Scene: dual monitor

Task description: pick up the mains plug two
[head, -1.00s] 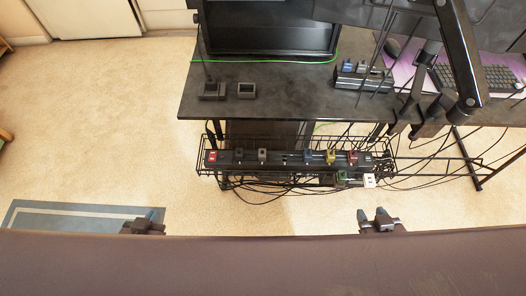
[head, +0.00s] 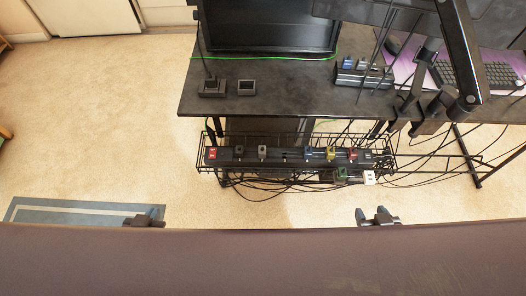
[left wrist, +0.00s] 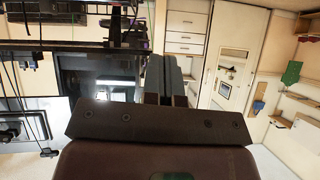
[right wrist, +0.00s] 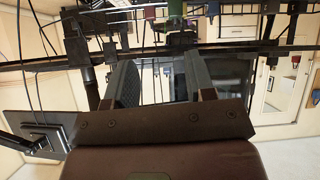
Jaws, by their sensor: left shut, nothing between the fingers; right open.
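A long dark power strip (head: 224,155) lies in the wire tray under the desk. No readable label shows which is plug two. My left gripper (head: 155,213) is shut and empty, left of and nearer than the strip; its fingers press together in the left wrist view (left wrist: 163,72). My right gripper (head: 372,214) is open and empty, nearer than the strip's right end; its fingers stand apart in the right wrist view (right wrist: 160,75).
The wire tray (head: 208,140) has a raised rim, with cables hanging below. A green block (head: 341,175) and a white block (head: 369,178) sit at its front right. The dark desk top (head: 290,90) overhangs behind. The carpet (head: 90,130) at left is clear.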

